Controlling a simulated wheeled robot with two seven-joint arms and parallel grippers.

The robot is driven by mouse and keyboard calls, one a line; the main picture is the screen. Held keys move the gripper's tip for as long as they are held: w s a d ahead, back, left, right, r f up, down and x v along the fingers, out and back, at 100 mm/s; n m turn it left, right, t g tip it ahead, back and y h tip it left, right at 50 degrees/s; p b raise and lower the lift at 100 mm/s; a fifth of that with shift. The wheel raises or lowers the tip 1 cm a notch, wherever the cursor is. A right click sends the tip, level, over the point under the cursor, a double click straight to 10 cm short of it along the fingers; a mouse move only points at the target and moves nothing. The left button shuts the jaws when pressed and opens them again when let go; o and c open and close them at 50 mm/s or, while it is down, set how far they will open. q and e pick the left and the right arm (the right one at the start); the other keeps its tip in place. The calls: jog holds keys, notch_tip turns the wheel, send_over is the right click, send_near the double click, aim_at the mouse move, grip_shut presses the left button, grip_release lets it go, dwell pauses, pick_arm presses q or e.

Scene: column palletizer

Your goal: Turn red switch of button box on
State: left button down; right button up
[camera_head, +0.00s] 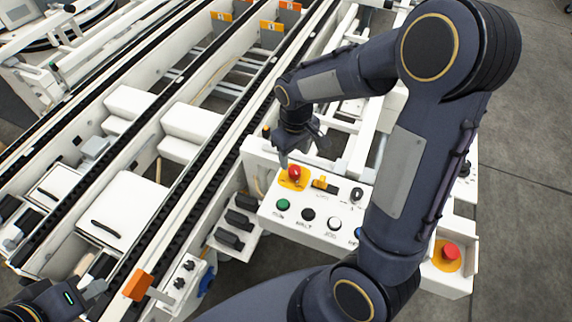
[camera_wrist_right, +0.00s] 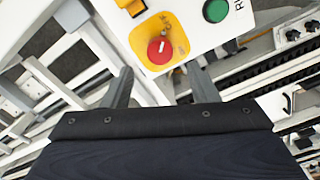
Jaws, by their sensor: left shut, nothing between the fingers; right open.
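The white button box (camera_head: 310,234) stands in the middle of the head view. The red switch (camera_head: 294,173) sits on a yellow plate at its upper left corner. In the right wrist view the red switch (camera_wrist_right: 161,50) shows a white mark and lies just beyond the fingertips, between their lines. My right gripper (camera_head: 290,157) is open and empty, above and close to the switch; its fingers also show in the wrist view (camera_wrist_right: 162,76). I cannot tell whether it touches the switch. My left gripper (camera_head: 96,289) is shut and empty at the lower left, far from the box.
The box also carries a green button (camera_head: 283,204), a black button (camera_head: 308,214), a white button (camera_head: 334,223) and a yellow switch (camera_head: 320,183). Another red button (camera_head: 450,252) is at the right. Conveyor rails fill the left. An orange block (camera_head: 138,285) is near my left gripper.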

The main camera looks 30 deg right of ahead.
aim_at(294, 169)
notch_tip(294, 169, down, 6)
jog(key=shift+f, duration=0.1)
jog(key=shift+c, duration=0.4)
jog(key=c, duration=0.9)
